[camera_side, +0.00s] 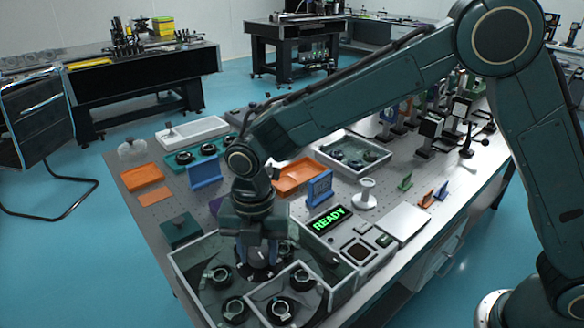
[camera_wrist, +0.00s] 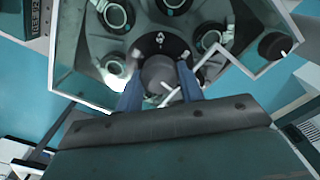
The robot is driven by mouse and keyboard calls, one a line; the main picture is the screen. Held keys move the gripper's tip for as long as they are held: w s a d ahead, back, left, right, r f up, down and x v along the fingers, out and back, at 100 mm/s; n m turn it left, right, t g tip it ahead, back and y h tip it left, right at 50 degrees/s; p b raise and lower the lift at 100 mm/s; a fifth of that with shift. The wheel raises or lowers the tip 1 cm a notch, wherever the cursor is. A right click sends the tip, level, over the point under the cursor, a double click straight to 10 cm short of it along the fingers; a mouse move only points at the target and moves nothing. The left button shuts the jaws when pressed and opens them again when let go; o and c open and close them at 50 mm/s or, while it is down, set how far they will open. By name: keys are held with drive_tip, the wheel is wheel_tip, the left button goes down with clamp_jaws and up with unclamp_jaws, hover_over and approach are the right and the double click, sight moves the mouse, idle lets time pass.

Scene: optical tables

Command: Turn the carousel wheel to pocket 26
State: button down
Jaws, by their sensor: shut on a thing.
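The carousel wheel (camera_side: 245,290) sits in a clear-walled housing at the near end of the table, with several round black mounts around its dark hub. In the wrist view the wheel (camera_wrist: 95,50) fills the upper part, with a grey round knob (camera_wrist: 158,72) at its hub. My gripper (camera_side: 258,256) points down over the hub. In the wrist view my gripper's blue fingers (camera_wrist: 158,84) stand on either side of the knob, shut on it. A small white mark shows on the hub, too small to read. My gripper hides part of the wheel.
A display reading READY (camera_side: 329,218) stands right of the housing, beside small control boxes. An orange tray (camera_side: 298,176), a blue stand (camera_side: 319,188) and a dark green box (camera_side: 180,230) are nearby. The housing walls (camera_side: 345,290) rise close around my gripper.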

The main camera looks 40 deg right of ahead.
drive_tip(key=shift+r+n, duration=0.1)
drive_tip(key=shift+n, duration=1)
drive_tip(key=c, duration=0.9)
unclamp_jaws()
wheel_tip(320, 180, up, 14)
